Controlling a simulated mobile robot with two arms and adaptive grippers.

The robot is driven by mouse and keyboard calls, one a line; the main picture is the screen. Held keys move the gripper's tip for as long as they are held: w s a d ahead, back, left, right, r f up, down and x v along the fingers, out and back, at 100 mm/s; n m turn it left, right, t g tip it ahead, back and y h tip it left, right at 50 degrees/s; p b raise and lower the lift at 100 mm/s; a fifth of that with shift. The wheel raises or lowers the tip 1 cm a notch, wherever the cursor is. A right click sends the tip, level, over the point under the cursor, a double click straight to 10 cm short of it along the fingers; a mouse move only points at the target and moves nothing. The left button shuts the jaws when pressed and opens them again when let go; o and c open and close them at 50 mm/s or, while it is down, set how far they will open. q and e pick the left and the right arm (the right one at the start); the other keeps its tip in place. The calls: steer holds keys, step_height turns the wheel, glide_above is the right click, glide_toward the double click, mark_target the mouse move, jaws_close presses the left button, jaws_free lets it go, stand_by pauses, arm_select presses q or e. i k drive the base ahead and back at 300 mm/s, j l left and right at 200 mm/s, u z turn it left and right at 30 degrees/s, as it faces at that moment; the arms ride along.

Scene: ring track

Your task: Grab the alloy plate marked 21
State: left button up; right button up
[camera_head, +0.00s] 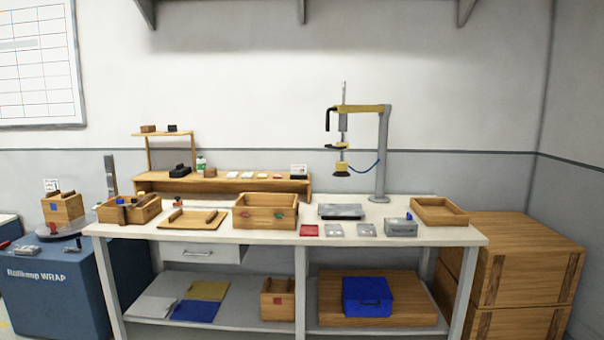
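Two small flat grey metal-looking plates lie side by side near the front edge of the white workbench (270,236): a left grey plate (335,230) and a right grey plate (367,230). A red square plate (309,230) lies just left of them. No number is legible on any plate, so I cannot tell which is marked 21. Neither of my grippers shows in the head view.
A grey box (400,228) stands right of the plates, a dark flat tray (341,211) behind them. Wooden boxes (265,222) and (440,212) flank this area. A tool stand (381,150) rises behind. Large wooden crates (515,262) stand right of the bench.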

mark_target(369, 229)
steer(key=i+l, duration=0.2)
steer(key=i, duration=0.2)
steer(key=i+l, duration=0.25)
steer(key=i, duration=0.2)
steer(key=i+l, duration=0.2)
steer(key=i, duration=0.2)
steer(key=i+l, duration=0.2)
steer(key=i, duration=0.2)
